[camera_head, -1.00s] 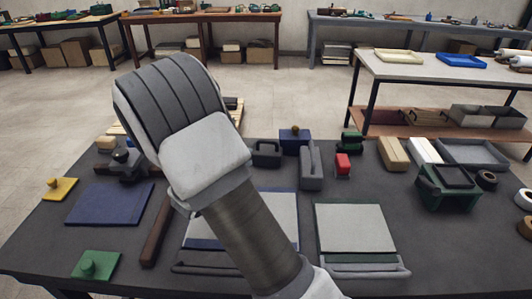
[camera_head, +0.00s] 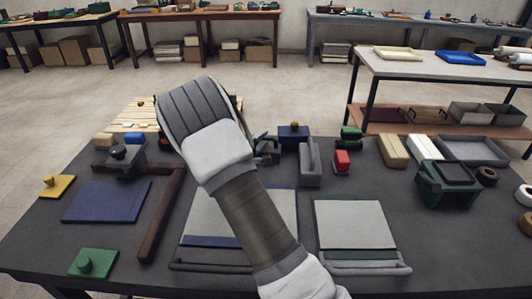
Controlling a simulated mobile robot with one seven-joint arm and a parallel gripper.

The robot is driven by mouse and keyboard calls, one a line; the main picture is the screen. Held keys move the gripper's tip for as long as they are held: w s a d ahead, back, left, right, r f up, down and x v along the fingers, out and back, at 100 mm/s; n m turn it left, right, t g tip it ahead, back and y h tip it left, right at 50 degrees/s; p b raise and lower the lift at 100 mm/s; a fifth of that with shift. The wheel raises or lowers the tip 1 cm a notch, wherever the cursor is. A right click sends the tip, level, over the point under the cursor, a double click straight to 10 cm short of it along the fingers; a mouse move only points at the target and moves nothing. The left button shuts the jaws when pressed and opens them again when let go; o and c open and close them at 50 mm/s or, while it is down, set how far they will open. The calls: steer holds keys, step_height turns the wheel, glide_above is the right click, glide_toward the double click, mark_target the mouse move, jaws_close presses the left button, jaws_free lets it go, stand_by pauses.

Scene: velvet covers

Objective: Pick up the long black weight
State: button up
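A long dark grey-black block with a handle on top (camera_head: 310,164) stands on the dark table, right of centre, its length running front to back; it looks like the long black weight. A shorter black handled block (camera_head: 268,152) stands to its left, partly covered by my arm. My arm's large grey link rises across the middle of the view. My gripper is mostly hidden behind it; a small grey part that may belong to it (camera_head: 261,134) shows beside the shorter block. Its fingers cannot be made out, and contact with either block cannot be told.
A blue box with a knob (camera_head: 293,137) stands behind the long block, and a red-topped block (camera_head: 341,161) to its right. A green holder (camera_head: 446,184) is farther right. Grey boards (camera_head: 352,226), a blue mat (camera_head: 106,201) and a brown angled frame (camera_head: 161,216) lie in front and left.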

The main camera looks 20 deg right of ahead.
steer(key=x, duration=0.4)
jaws_close()
stand_by(1.3)
steer(key=shift+d+r, duration=0.1)
steer(key=shift+r, duration=0.15)
